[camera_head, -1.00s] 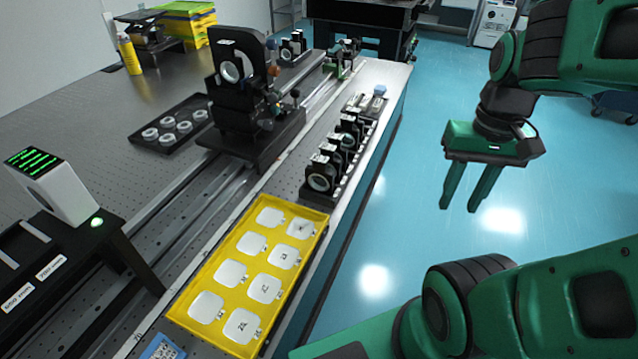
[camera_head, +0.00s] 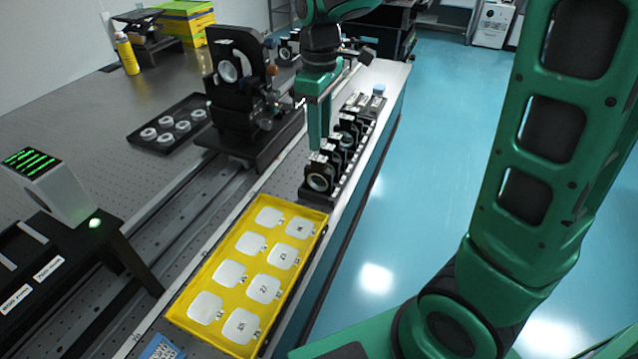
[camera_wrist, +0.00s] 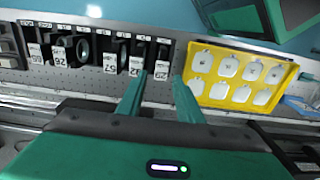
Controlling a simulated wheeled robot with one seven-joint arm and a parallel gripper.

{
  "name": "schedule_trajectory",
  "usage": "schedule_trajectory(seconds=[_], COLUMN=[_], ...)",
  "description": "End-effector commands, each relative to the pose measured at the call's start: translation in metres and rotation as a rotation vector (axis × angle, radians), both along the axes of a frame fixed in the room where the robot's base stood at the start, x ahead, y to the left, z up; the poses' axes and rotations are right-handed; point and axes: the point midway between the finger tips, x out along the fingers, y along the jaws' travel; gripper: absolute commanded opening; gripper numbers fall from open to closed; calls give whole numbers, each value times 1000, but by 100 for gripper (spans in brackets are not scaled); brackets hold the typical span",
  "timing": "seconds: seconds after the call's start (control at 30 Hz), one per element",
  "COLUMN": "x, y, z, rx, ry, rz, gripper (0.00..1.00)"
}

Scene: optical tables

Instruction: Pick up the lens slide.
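Several black-framed lens slides (camera_head: 321,177) stand upright in a row in a dark rack along the right side of the optical table. In the wrist view the slides (camera_wrist: 110,62) carry white number labels, and the nearest ones sit just beyond my fingertips. My gripper (camera_head: 318,148) hangs over the near part of this row, pointing down. In the wrist view my gripper (camera_wrist: 160,77) shows its two green fingers apart with nothing between them. The fingers partly hide the slides behind them in the head view. I cannot tell which slide is meant.
A yellow tray (camera_head: 176,306) with white numbered pads lies in front of the rack. A black optical mount (camera_head: 238,95) stands to the left of my gripper. A black tray of rings (camera_head: 150,148) is farther left. Open floor lies right.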

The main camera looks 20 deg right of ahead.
Motion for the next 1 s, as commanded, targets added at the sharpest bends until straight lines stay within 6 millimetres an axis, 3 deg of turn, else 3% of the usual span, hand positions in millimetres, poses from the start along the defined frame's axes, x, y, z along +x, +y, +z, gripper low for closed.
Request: schedule_trajectory(seconds=[0.1,0.37,0.7,1.0], x=[0,-1,-1,-1], y=[-1,-1,2,2], z=[-17,-35,-77,-81], rx=[-1,-1,-1,0], ry=[2,2,1,0], rz=[-2,-4,-7,-7], gripper=[33,33,33,33])
